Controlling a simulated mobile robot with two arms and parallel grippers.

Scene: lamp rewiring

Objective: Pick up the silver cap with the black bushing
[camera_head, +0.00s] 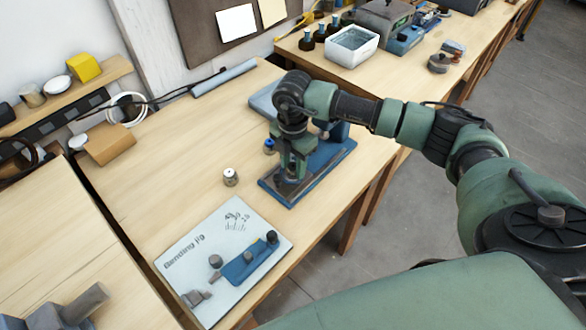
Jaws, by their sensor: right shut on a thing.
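My right gripper (290,168) reaches in from the right and points down over the blue tray (330,160) on the workbench. It is shut on a small dark part low between its fingers. The fingers hide most of this part, so I cannot tell whether it is the cap with the black bushing. My left gripper is not in view.
A white board (205,250) with a blue fixture (250,260) and small dark knobs lies at the front. A grey-blue bar (224,77) lies at the back. A white bin (352,46) stands farther right. Bare wood lies left of the tray.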

